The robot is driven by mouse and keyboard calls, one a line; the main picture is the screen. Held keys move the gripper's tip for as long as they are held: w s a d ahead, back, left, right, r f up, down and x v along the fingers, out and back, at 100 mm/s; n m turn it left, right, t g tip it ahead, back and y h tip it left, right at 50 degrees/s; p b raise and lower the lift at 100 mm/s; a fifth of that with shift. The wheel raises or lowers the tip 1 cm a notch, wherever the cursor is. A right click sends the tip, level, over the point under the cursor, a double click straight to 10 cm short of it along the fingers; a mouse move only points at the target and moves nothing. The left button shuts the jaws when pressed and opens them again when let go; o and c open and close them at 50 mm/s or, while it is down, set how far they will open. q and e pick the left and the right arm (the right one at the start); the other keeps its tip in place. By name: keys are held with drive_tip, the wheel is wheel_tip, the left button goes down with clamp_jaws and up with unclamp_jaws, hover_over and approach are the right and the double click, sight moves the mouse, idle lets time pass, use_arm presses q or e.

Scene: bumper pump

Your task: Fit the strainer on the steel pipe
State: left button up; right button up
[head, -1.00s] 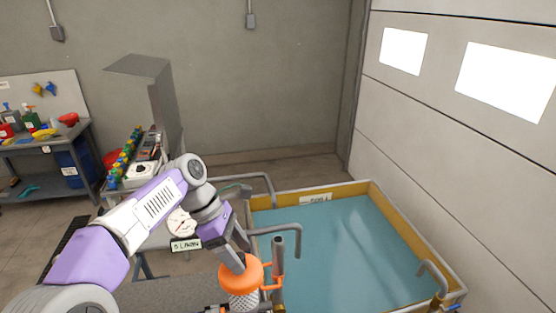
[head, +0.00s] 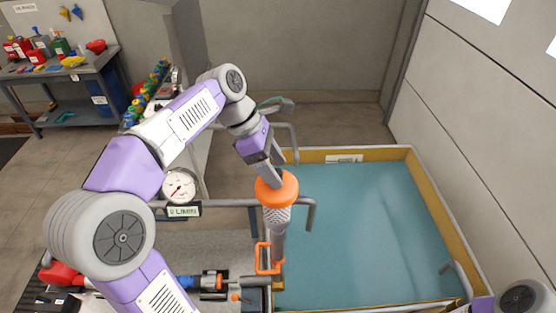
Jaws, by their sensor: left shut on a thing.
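The strainer (head: 277,189) has an orange round top and a grey mesh lower part. My left gripper (head: 268,172) is shut on it from above, at its orange top. The steel pipe (head: 278,246) stands upright beside the orange bracket (head: 263,259), at the near left corner of the pool. The strainer's mesh is in line with the top of the pipe in the head view. The pipe's top end is hidden behind the mesh, so I cannot tell whether the strainer is around it or only above or in front of it. My right gripper is out of view.
The yellow-rimmed pool (head: 437,199) of blue water lies to the right. A bent grey pipe (head: 311,214) and a round gauge (head: 180,187) are close by. Hoses and fittings (head: 210,282) lie on the bench at the front. A cluttered workbench (head: 75,68) stands at back left.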

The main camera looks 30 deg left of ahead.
use_arm(q)
drive_tip(key=f+b, duration=0.3)
drive_tip(key=shift+w+f, duration=0.25)
drive_tip(key=shift+w, duration=0.1)
drive_tip(key=shift+s+f+b, duration=0.1)
drive_tip(key=shift+f+b, duration=0.15)
drive_tip(key=shift+b, duration=0.1)
drive_tip(key=shift+f, duration=0.65)
drive_tip(key=shift+r, duration=0.1)
drive_tip(key=shift+w+f, duration=0.2)
drive_tip(key=shift+f, duration=1.45)
idle(0.9)
drive_tip(key=shift+b, duration=0.3)
drive_tip(key=shift+s, duration=0.1)
drive_tip(key=shift+c, duration=0.7)
